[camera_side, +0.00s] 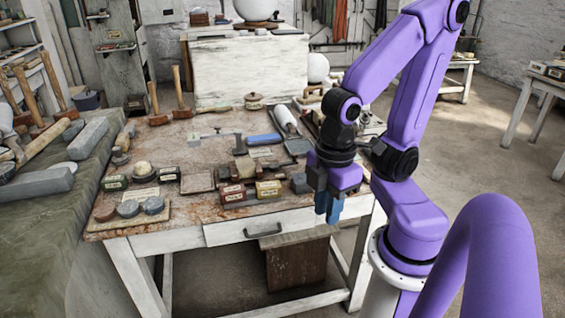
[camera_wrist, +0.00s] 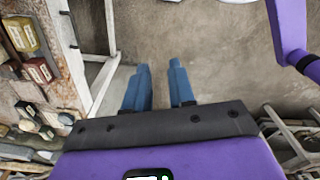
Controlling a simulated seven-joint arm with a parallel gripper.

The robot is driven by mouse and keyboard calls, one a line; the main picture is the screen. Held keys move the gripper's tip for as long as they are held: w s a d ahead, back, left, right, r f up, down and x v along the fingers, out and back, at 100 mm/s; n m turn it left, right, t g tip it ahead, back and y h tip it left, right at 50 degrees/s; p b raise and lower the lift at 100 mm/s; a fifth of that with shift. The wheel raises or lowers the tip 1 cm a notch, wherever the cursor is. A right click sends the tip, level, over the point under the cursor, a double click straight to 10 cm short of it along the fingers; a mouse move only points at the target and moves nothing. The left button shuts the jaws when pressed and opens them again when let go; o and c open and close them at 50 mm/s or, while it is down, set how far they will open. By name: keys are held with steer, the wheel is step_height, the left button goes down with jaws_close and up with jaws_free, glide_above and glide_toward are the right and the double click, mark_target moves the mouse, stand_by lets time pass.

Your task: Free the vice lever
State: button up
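My gripper (camera_side: 328,210) hangs at the right front corner of the worktable (camera_side: 132,220), with its blue fingers pointing down. In the wrist view my gripper (camera_wrist: 159,76) has its two fingers apart, with only bare floor showing between them. It holds nothing and is clear of the table edge, which lies to the left in that view. I cannot make out a vice or its lever with certainty. A grey flat metal piece (camera_side: 214,136) and a blue bar (camera_side: 263,139) lie towards the back of the tabletop.
Labelled blocks (camera_side: 268,189) stand near the table's front edge. Round pucks (camera_side: 128,208) sit on a board at the front left. Wooden-handled mallets (camera_side: 180,100) stand at the back left. A drawer handle (camera_side: 263,231) juts from the front. The floor (camera_wrist: 215,45) under my fingers is clear.

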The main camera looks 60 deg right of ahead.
steer(key=shift+w, duration=0.2)
jaws_close()
steer(key=w+d+f+m+t+h, duration=0.1)
steer(key=w+d+m, duration=0.3)
steer(key=w+m, duration=0.35)
steer(key=w+d+m+h, duration=0.1)
steer(key=w+d+m, duration=0.4)
steer(key=w, duration=0.4)
steer(key=w+d+f+m+h, duration=0.1)
steer(key=w+d+m, duration=0.1)
steer(key=d+m, duration=0.5)
steer(key=w+d+f+m, duration=0.1)
steer(key=w+d+m, duration=0.2)
steer(key=d+m, duration=0.4)
steer(key=d, duration=0.4)
steer(key=shift+w+f+h, duration=0.15)
steer(key=shift+w+h, duration=0.15)
steer(key=shift+h, duration=0.1)
